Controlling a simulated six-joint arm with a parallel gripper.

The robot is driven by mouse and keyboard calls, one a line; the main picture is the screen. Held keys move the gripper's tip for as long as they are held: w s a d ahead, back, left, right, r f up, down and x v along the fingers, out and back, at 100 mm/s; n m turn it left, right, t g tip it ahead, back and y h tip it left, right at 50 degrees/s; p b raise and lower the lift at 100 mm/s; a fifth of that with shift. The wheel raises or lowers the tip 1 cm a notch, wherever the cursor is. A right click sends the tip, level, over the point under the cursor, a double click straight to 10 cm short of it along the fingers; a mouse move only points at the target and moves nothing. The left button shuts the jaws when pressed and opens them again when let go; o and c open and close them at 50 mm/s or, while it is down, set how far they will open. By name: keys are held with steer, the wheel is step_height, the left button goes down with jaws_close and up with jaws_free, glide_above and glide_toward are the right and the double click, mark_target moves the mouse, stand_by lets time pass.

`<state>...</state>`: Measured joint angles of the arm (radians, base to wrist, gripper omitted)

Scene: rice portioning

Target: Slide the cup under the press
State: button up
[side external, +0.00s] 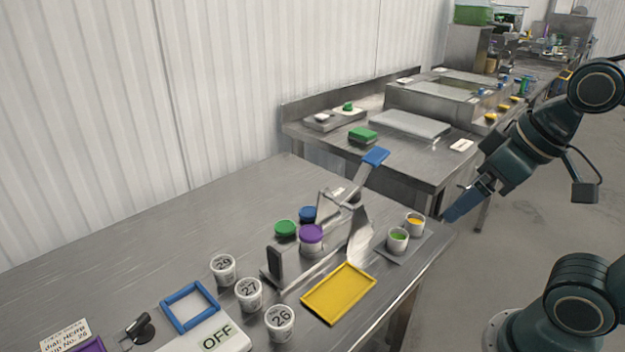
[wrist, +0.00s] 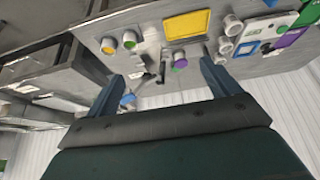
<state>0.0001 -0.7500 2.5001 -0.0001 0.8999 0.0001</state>
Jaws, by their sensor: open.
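The press (side external: 340,200), a metal lever frame with a raised blue handle (side external: 376,157), stands on the steel table; the handle also shows in the wrist view (wrist: 127,99). A white cup (side external: 311,252) with a purple top (side external: 311,233) stands at the press; its purple top shows in the wrist view (wrist: 180,63). I cannot tell whether it is directly under the press. Two open cups, one with green contents (side external: 397,240) and one with yellow (side external: 415,225), stand right of the press. My gripper (side external: 458,208) is open and empty beyond the table's right edge; its fingers show apart in the wrist view (wrist: 160,85).
A yellow tray (side external: 304,304) lies in front of the press. Cups numbered 29 (side external: 223,269), 27 (side external: 249,295) and 26 (side external: 280,323) stand left of it, near a blue frame (side external: 167,302) and an OFF sign (side external: 217,339). The table's back left is clear.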

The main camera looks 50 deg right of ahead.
steer(key=c, duration=0.7)
steer(key=shift+w+r, duration=0.15)
steer(key=shift+w, duration=0.1)
steer(key=c, duration=0.3)
steer(key=shift+w+a+r, duration=0.15)
steer(key=shift+w, duration=0.15)
steer(key=shift+c, duration=1.1)
steer(key=w+a+r+g, duration=0.1)
steer(key=w+a+g, duration=0.3)
steer(key=w, duration=1)
steer(key=w+a+f+g, duration=0.1)
steer(key=w+a+f, duration=0.8)
steer(key=w+a, duration=0.2)
steer(key=shift+w+a+f+g, duration=0.15)
steer(key=shift+w+f+g, duration=0.15)
steer(key=shift+w, duration=0.95)
